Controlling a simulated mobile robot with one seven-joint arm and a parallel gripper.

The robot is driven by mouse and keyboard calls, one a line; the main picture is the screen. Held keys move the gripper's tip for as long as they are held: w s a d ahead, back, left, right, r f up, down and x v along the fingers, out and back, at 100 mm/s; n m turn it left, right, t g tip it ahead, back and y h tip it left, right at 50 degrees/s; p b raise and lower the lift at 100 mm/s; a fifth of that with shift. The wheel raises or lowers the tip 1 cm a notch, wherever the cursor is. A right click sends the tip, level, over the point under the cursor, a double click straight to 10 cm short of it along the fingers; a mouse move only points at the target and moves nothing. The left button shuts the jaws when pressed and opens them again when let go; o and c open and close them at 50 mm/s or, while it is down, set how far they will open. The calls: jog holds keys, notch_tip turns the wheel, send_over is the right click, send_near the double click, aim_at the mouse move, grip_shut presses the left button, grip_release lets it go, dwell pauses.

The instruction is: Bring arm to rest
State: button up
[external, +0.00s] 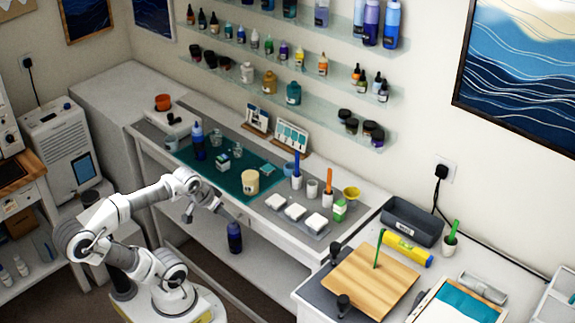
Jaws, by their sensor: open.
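My gripper (209,212) is at the end of my white and grey arm, in front of the worktable's front edge. It is open, pointing downward, and I see nothing between its fingers. The fingertips are small in this view. A dark blue bottle (234,238) is upright just below and right of the gripper, by the table's lower shelf (265,272). I cannot tell for sure whether it stands on that shelf. My arm is bent, with its elbow out to the left of my base.
The worktable holds a teal mat (228,182), a blue bottle (198,140), a cream jar (250,181), cups and white blocks. A side table at right carries a wooden board (362,282) and a grey bin (411,222). A white cabinet (64,148) stands at left.

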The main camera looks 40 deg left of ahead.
jog(key=shift+s+d+f, duration=0.1)
jog(key=shift+s+f, duration=0.05)
jog(key=shift+s, duration=0.35)
notch_tip(320, 180, up, 7)
jog(key=p, duration=0.7)
